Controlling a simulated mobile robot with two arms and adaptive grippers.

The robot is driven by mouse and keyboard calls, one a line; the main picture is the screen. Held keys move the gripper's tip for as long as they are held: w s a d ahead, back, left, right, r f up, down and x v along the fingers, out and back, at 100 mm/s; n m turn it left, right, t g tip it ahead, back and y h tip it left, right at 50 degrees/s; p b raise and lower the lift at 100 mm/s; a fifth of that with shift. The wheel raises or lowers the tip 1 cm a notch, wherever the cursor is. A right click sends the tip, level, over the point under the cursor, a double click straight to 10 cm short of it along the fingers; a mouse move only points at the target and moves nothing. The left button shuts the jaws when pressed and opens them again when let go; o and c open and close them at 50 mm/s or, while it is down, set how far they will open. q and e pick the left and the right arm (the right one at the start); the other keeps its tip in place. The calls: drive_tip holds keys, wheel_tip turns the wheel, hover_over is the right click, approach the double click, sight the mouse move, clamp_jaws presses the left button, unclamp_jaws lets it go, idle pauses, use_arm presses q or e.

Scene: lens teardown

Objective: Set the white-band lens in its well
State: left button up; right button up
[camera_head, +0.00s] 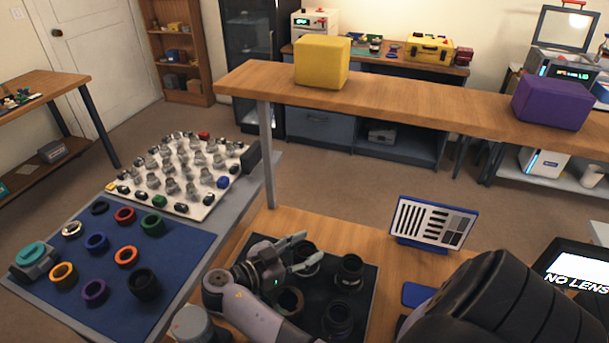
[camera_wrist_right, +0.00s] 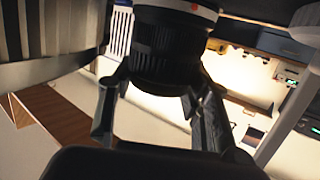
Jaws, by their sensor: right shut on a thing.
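The white-band lens (camera_wrist_right: 165,50) is black, with a white band and a red dot at the top edge of the right wrist view. My right gripper (camera_wrist_right: 155,105) is shut on it, one finger on each side. In the head view my right gripper (camera_head: 306,251) is over the back left of a dark mat (camera_head: 368,258). A dark round shape shows at its fingers there; I cannot tell whether it is the held lens or one behind. Its white band is not visible in that view. No well can be told for certain. My left gripper is not in view.
Black lenses (camera_head: 349,272) stand on the dark mat, close to the gripper. A blue mat (camera_head: 185,252) on the left holds several coloured rings. A chart stand (camera_head: 433,223) and a "NO LENS" screen (camera_head: 575,278) are to the right. A large ribbed thing (camera_wrist_right: 50,30) is close to the wrist camera.

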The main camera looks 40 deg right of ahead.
drive_tip(key=shift+f, duration=0.3)
drive_tip(key=o, duration=1.5)
wheel_tip(320, 180, up, 10)
drive_tip(key=shift+r, duration=0.1)
